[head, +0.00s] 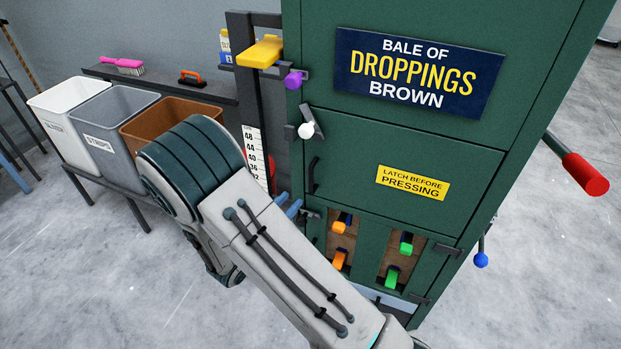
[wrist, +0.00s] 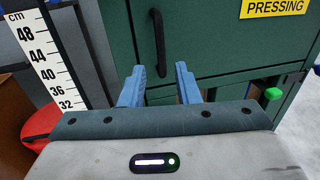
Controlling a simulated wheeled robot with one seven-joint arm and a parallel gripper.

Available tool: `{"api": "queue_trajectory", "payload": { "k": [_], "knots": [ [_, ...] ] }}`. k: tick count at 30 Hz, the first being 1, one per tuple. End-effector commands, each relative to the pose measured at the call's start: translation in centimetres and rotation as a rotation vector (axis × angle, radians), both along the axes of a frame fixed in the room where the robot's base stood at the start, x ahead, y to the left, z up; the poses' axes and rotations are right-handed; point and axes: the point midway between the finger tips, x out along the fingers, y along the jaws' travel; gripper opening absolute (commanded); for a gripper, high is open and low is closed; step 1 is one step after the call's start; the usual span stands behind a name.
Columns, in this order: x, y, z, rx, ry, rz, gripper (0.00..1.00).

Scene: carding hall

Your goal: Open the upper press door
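The green press (head: 420,150) carries a door panel with a yellow "LATCH BEFORE PRESSING" label (head: 413,183). A black vertical handle (head: 314,174) is at this panel's left edge; it also shows in the wrist view (wrist: 159,45). A latch with a white knob (head: 306,130) is above the handle, its dark lever tilted. My gripper (wrist: 159,84) is open, its two blue fingers apart with nothing between them. The handle appears just beyond the fingertips in the wrist view. In the head view my arm hides most of the gripper. The panel looks closed.
A purple knob (head: 294,80) and yellow handle (head: 260,52) are higher up. Orange (head: 339,227) and green (head: 406,242) pieces show in lower openings. A red-tipped lever (head: 584,173) sticks out right. Bins, including a grey one (head: 108,115), stand left. A height scale (wrist: 45,60) stands beside the press.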

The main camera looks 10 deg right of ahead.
Motion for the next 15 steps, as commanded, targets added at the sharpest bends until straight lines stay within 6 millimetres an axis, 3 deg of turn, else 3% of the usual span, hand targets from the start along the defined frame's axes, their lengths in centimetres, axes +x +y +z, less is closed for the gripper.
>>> {"api": "queue_trajectory", "payload": {
  "k": [9,15],
  "knots": [
    [4.6,-5.1,0.3,0.000,0.000,-0.006,0.29],
    [6.3,-6.9,0.2,0.001,0.001,-0.003,0.29]
  ]
}}
